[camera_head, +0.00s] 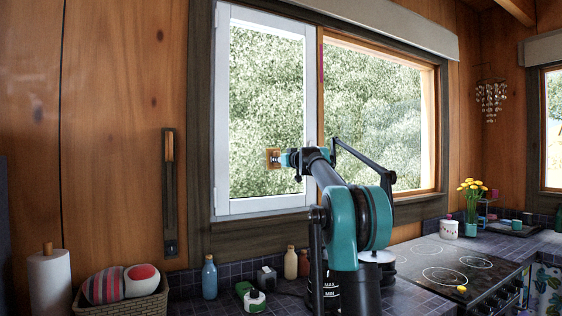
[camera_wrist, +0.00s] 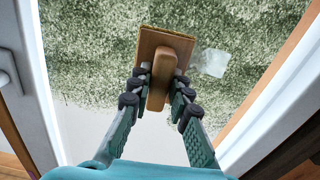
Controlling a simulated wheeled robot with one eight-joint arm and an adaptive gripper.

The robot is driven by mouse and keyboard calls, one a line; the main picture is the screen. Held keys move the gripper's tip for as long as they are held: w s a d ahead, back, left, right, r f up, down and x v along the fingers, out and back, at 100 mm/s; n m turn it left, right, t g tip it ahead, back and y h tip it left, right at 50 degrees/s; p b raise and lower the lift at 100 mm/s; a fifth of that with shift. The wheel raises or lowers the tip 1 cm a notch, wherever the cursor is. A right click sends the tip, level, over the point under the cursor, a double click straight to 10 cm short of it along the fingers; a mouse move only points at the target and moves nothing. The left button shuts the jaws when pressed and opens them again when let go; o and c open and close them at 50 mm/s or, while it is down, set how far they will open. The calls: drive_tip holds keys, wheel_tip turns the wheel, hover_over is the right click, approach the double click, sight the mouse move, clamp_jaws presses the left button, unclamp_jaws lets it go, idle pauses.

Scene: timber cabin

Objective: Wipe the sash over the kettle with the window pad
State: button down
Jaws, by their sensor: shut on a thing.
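My gripper (camera_head: 285,158) is shut on the wooden handle of the window pad (camera_head: 272,158), in front of the white-framed sash (camera_head: 221,120). In the wrist view, my gripper (camera_wrist: 160,90) has its fingers on both sides of the handle, and the pad's flat tan board (camera_wrist: 166,42) faces the glass. I cannot tell whether the pad touches the glass. A pale translucent patch (camera_wrist: 212,62) shows just right of the pad. A dark vessel with MAX and MIN marks (camera_head: 331,292), perhaps the kettle, stands below, partly hidden by my arm.
A basket (camera_head: 140,306) and paper roll (camera_head: 48,283) are left. A hob (camera_head: 440,262) is right. White frame edges flank my gripper in the wrist view.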

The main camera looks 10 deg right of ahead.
drive_tip(key=shift+s+a, duration=0.3)
drive_tip(key=shift+a, duration=0.7)
drive_tip(key=shift+s+a, duration=0.3)
drive_tip(key=shift+a, duration=0.65)
drive_tip(key=shift+s+a, duration=0.3)
drive_tip(key=shift+a, duration=0.7)
drive_tip(key=shift+r, duration=0.95)
drive_tip(key=w+d, duration=0.3)
drive_tip(key=d, duration=0.7)
drive_tip(key=shift+d, duration=0.25)
drive_tip(key=shift+w, duration=0.1)
drive_tip(key=v, duration=0.6)
drive_tip(key=v, duration=0.3)
